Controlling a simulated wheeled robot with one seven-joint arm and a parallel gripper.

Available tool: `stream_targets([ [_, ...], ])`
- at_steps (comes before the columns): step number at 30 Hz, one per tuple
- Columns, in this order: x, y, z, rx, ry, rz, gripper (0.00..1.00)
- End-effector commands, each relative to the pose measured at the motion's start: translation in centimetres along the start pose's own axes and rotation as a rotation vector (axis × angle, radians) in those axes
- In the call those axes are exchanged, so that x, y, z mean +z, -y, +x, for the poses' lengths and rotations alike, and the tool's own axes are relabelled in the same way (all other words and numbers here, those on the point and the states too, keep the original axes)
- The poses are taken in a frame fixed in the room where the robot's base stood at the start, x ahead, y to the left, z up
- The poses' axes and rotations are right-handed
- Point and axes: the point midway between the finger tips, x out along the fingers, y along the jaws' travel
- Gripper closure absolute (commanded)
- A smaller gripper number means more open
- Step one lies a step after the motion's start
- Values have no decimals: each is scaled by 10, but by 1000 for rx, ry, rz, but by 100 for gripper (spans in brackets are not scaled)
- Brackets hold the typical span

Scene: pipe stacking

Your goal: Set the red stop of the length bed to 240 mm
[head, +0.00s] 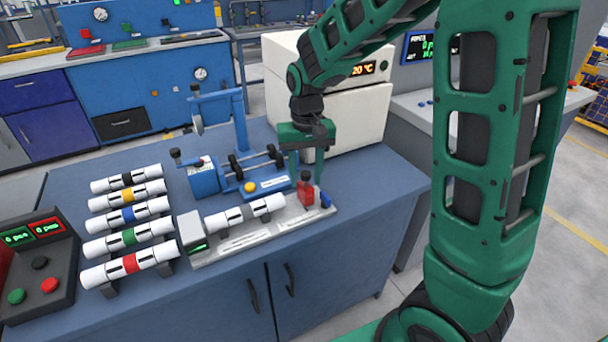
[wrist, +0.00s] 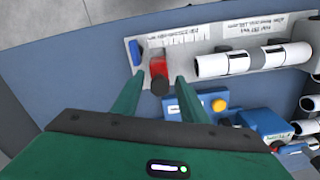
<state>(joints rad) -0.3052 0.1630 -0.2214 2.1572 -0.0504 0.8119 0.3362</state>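The length bed (head: 250,240) is a light grey rail near the front edge of the bench, with a printed scale. Its red stop (head: 305,194) stands near the right end, just left of a small blue block (head: 326,200). The stop also shows in the wrist view (wrist: 158,68), dark knob toward me. My gripper (head: 306,177) is open above the stop; in the wrist view its fingertips (wrist: 160,80) lie on either side of the stop, with gaps visible. Contact cannot be told. A white pipe with a grey band (head: 248,213) lies on the bed, apart from the stop.
Behind the bed stands a blue device with rollers and a yellow button (head: 250,187). Several banded white pipes (head: 133,238) lie on the left. A white oven (head: 350,110) stands behind my gripper. A button box (head: 38,265) sits far left. Bare bench lies right of the bed.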

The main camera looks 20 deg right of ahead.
Motion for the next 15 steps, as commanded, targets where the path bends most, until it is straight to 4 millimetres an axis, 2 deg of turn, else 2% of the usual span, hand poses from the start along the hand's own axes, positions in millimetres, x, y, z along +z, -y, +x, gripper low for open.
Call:
stream_targets([
  [6, 0, 0, 0, 0, 0, 0, 60],
  [8, 0, 0, 0, 0, 0, 0, 72],
  [11, 0, 0, 0, 0, 0, 0, 96],
  [12, 0, 0, 0, 0, 0, 0, 100],
  [15, 0, 0, 0, 0, 0, 0, 100],
])
